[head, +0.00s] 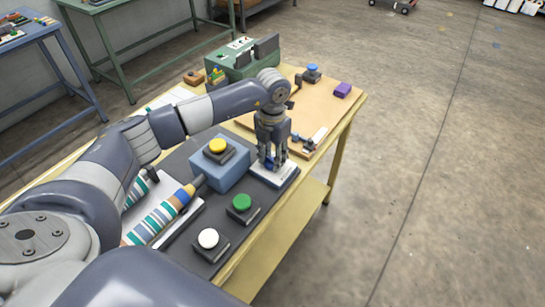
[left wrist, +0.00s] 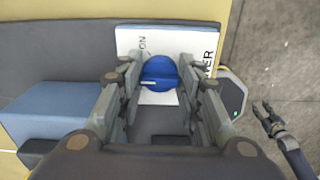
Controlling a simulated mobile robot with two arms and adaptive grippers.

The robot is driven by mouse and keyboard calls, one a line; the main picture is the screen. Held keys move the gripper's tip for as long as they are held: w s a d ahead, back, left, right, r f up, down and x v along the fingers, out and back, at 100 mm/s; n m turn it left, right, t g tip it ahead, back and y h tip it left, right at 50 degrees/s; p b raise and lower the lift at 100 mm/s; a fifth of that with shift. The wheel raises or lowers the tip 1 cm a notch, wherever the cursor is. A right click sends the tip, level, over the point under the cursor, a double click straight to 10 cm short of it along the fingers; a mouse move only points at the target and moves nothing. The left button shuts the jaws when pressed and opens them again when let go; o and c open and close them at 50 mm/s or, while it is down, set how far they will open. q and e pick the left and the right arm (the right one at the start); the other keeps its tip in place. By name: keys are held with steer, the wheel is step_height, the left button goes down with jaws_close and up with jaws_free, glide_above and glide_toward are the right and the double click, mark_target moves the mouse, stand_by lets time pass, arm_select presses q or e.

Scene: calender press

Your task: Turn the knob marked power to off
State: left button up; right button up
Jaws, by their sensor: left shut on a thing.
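The knob (left wrist: 158,73) is blue and round, on a white plate (left wrist: 185,40) with the printed letters "ON" and "WER" in view; the rest of the lettering is hidden. In the head view the white plate (head: 288,177) lies near the table's right edge. My left gripper (head: 272,163) points down over it, its fingers shut on the sides of the knob. In the left wrist view the fingers of the left gripper (left wrist: 160,85) flank the knob. What looks like my right gripper (left wrist: 268,118) shows small at the right of the left wrist view, away from the knob.
On the dark panel stand a blue box with a yellow button (head: 217,146), a green button (head: 242,203) and a white button (head: 208,239). A striped roller (head: 160,215) lies left. A green machine (head: 240,58) stands behind. Open floor lies right.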

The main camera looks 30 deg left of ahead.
mark_target(272, 158)
arm_select(q)
steer(key=shift+w+r+n, duration=0.1)
steer(key=shift+n, duration=0.2)
steer(key=o, duration=1.1)
step_height(272, 158, up, 12)
stand_by(0.6)
